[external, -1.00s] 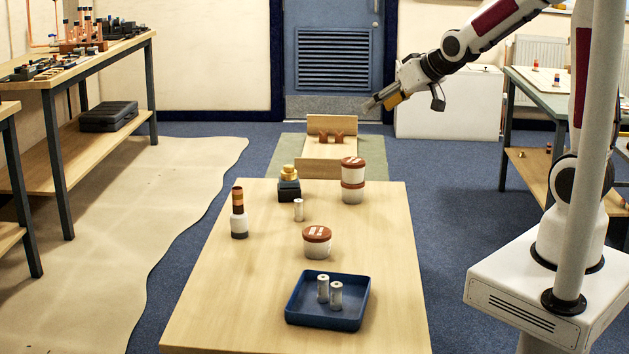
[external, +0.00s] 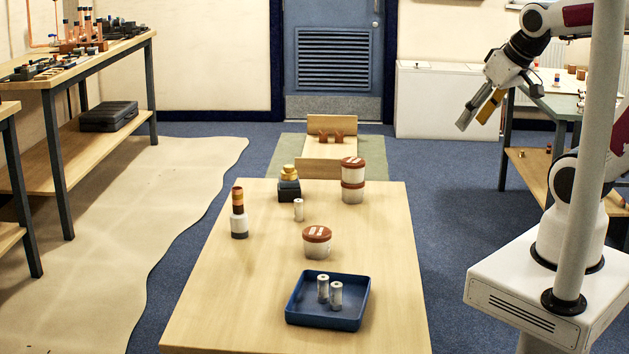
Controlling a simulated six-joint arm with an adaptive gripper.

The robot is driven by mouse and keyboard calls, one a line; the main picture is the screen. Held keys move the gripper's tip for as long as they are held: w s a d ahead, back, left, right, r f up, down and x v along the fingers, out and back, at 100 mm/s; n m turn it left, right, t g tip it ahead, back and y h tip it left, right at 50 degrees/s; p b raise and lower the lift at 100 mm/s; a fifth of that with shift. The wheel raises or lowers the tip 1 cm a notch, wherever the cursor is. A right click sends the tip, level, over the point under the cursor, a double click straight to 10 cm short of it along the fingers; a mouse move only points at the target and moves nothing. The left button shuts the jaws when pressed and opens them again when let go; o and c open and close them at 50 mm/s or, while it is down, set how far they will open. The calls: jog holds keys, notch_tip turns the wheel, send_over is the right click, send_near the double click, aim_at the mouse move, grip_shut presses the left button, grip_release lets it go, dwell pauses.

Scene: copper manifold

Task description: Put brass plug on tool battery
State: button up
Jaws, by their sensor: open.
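The brass plug (external: 289,172) is a small gold stepped piece. It sits on top of the tool battery (external: 289,190), a dark block near the far left part of the wooden table. My gripper (external: 477,117) is open and empty. It hangs in the air right of the table's far end, well apart from the plug and battery, with its fingers pointing down and to the left.
On the table (external: 250,285) stand a banded stack (external: 239,215), a lone white cylinder (external: 298,210), two stacked tubs (external: 353,180), a single tub (external: 317,242) and a blue tray (external: 300,314) with two white cylinders. The table's front left is clear.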

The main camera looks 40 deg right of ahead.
jog(key=shift+g, duration=0.4)
jog(key=shift+s+d+f, duration=0.15)
jog(key=shift+s, duration=1)
jog(key=shift+s+d+f, duration=0.15)
jog(key=shift+s, duration=0.95)
